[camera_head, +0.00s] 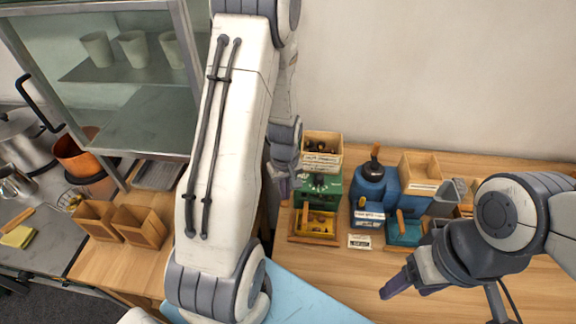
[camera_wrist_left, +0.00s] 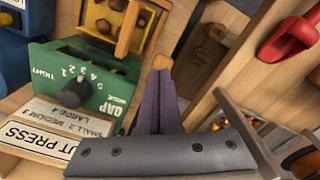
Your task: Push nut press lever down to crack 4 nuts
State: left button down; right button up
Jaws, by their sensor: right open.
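The nut press shows as a green box (camera_wrist_left: 95,85) with a "GAP" dial and a white "NUT PRESS" label (camera_wrist_left: 45,135) in the left wrist view. In the head view the green press (camera_head: 327,186) stands on the wooden bench, with a yellow tray part (camera_head: 318,225) in front. My left gripper (camera_wrist_left: 160,95) has its purple fingers together beside the green box. A wooden lever end (camera_wrist_left: 163,62) shows just past the fingertips; whether they touch is unclear. In the head view my left gripper (camera_head: 283,185) is at the press's left side, partly hidden. My right gripper (camera_head: 393,288) is open, low over the bench front.
A blue machine (camera_head: 370,190) with a dark knob stands right of the press. A wooden box (camera_head: 322,146) is behind the press. Two wooden bins (camera_head: 138,226) stand at left. My left arm hides the middle. A red scoop-like thing (camera_wrist_left: 290,38) shows at upper right.

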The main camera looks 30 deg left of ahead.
pick_arm(q)
notch_tip(320, 180, up, 9)
jog(key=p, duration=0.8)
jog(key=shift+w+a+r, duration=0.15)
jog(key=shift+w+a, duration=0.05)
jog(key=shift+w, duration=0.15)
jog(key=shift+f+b, duration=0.9)
jog(key=shift+f, duration=0.2)
